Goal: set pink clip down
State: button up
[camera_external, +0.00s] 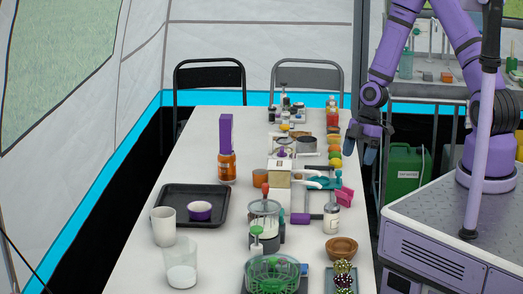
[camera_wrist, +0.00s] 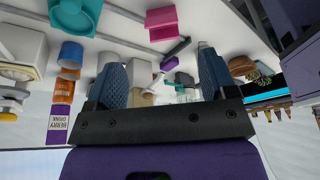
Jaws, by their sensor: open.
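The pink clip (camera_external: 345,196) lies on the table (camera_external: 212,136) near its right edge, beside a teal object (camera_external: 322,183). In the wrist view the pink clip (camera_wrist: 162,24) is at the top middle, beyond the fingertips and apart from them. My gripper (camera_external: 361,152) hangs above the table's right edge, farther back than the clip and higher. In the wrist view my gripper (camera_wrist: 160,72) has its two blue fingers spread wide, with nothing held between them.
Bottles, jars and small kitchen items crowd the table's middle. A dark tray (camera_external: 172,216) with a purple bowl (camera_external: 200,211) is at the left. A wooden bowl (camera_external: 341,248) stands near the front right. The table's back left is clear. Two chairs stand behind.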

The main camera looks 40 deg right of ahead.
jog(key=s+d+r+m+t+h, duration=0.15)
jog(key=d+r+m, duration=0.25)
jog(key=r, duration=0.8)
jog(key=s+d+r+m+t+h, duration=0.1)
jog(key=s+d+r+m+h, duration=0.3)
jog(key=r, duration=0.7)
jog(key=s+d+r+m+t+y, duration=0.1)
jog(key=s+r+m+t, duration=0.1)
jog(key=s+r+m, duration=0.7)
jog(key=s+r, duration=0.6)
jog(key=shift+s+d+r+m+t+y, duration=0.15)
jog(key=shift+d+r+m+t+y, duration=0.1)
jog(key=shift+d+m+t+y, duration=0.15)
